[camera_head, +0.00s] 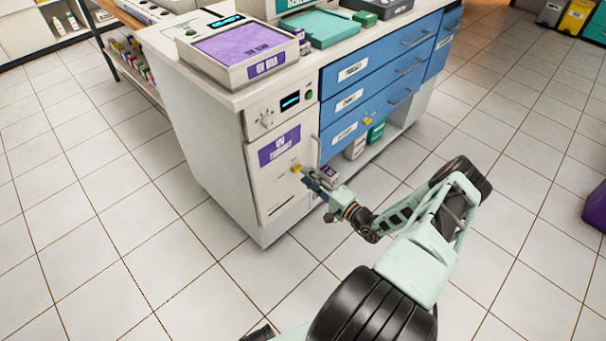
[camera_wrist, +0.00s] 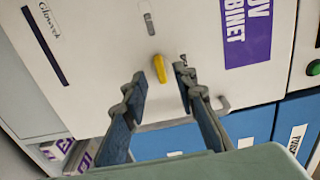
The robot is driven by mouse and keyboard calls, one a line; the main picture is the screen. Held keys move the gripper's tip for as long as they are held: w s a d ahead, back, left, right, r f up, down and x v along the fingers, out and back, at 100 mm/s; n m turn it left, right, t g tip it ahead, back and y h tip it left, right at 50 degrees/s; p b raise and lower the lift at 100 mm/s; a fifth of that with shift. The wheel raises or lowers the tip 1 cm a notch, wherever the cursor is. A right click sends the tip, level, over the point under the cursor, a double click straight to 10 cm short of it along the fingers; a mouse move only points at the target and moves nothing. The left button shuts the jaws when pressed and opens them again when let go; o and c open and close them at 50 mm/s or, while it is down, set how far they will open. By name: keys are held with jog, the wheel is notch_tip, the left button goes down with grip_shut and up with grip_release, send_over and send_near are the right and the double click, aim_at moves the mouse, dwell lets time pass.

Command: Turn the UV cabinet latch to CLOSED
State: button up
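The UV cabinet (camera_head: 284,190) is a pale door with a purple label, below a panel with a dial and a small display. Its latch is a yellow handle (camera_head: 296,168) at the door's right side. In the wrist view the yellow latch (camera_wrist: 159,68) shows between my fingertips, its long side nearly along the finger direction. My gripper (camera_head: 309,178) is at the door front, close to the latch. In the wrist view my gripper (camera_wrist: 161,82) is open, with a gap on each side of the latch. Contact cannot be told. The latch's position marking is not readable.
Blue drawers (camera_head: 365,88) with handles stand right of the cabinet, above an open shelf with small boxes (camera_head: 355,146). A tray with a purple surface (camera_head: 240,45) is on top. The tiled floor in front is clear.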

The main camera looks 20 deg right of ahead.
jog(key=v, duration=0.9)
jog(key=shift+w, duration=0.1)
